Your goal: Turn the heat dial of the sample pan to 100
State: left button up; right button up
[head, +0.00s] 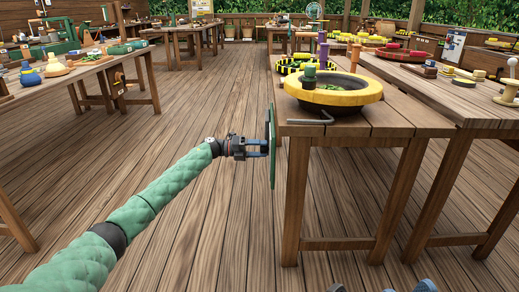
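The sample pan is a round pan with a thick yellow rim (362,94) and green leaves inside, on the near wooden table. A thin green panel (274,150) stands upright at the table's left edge, seen almost edge-on. A dark part that looks like the heat dial (267,131) sits on its left face; its marks and setting cannot be read. My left gripper (264,147) points right at the panel, its two bluish fingers one above the other with a gap between. The fingertips reach the dark part; whether they grip it is hidden. My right gripper cannot be made out.
The near table (335,131) has legs close to my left gripper. A bent metal rod (308,121) lies at its front edge. A yellow-and-black striped ring (302,66) is behind the pan. The plank floor left of the table is open.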

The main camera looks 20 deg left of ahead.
pick_arm(q)
jog(key=shift+r, duration=0.15)
jog(key=p+v, duration=0.1)
jog(key=v, duration=0.6)
jog(key=shift+a, duration=0.4)
jog(key=shift+s, duration=0.1)
